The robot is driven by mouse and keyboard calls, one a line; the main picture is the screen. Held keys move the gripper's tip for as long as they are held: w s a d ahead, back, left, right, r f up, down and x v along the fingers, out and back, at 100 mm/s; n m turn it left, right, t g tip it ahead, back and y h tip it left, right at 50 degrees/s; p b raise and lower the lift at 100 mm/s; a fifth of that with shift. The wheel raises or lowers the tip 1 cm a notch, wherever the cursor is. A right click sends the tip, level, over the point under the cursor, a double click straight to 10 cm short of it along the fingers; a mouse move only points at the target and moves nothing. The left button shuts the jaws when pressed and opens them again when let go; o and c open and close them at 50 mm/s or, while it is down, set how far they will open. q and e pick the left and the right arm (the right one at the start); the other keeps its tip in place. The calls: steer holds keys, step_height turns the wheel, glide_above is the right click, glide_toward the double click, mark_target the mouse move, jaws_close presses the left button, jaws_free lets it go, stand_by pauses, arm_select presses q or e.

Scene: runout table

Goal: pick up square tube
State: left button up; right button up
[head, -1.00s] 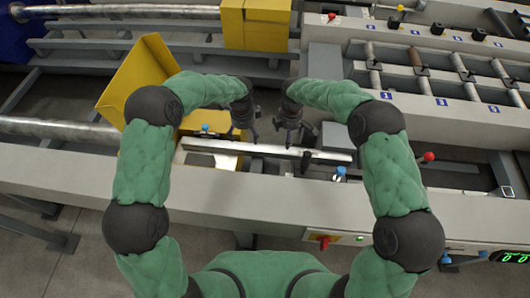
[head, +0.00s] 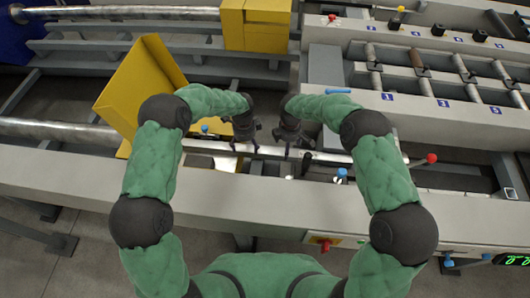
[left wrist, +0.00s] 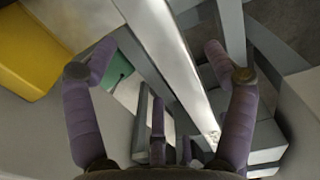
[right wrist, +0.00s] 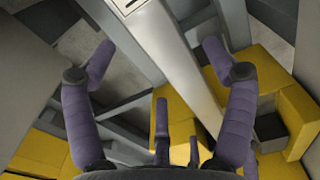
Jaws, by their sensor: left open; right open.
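The square tube (head: 330,157) is a long, silvery bar lying roughly left to right across the runout table. My left gripper (head: 245,146) is open over its left-middle part. My right gripper (head: 296,153) is open over it, right of the left gripper. In the left wrist view the tube (left wrist: 170,50) runs between the spread fingers (left wrist: 158,72). In the right wrist view the tube (right wrist: 165,50) also passes between the open fingers (right wrist: 158,73). Neither gripper is closed on it. I cannot tell how far the fingertips reach down beside it.
A yellow open-sided box (head: 140,85) stands left of my left arm. A yellow block (head: 255,25) sits at the back. A roller bed (head: 440,90) lies at the right. A red-knobbed lever (head: 431,158) and a blue knob (head: 342,172) stand near my right arm.

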mark_target(247, 150)
arm_select(q)
steer(key=shift+f, duration=2.4)
arm_select(e)
steer(key=shift+f, duration=2.4)
arm_select(q)
jaws_close()
arm_select(e)
jaws_close()
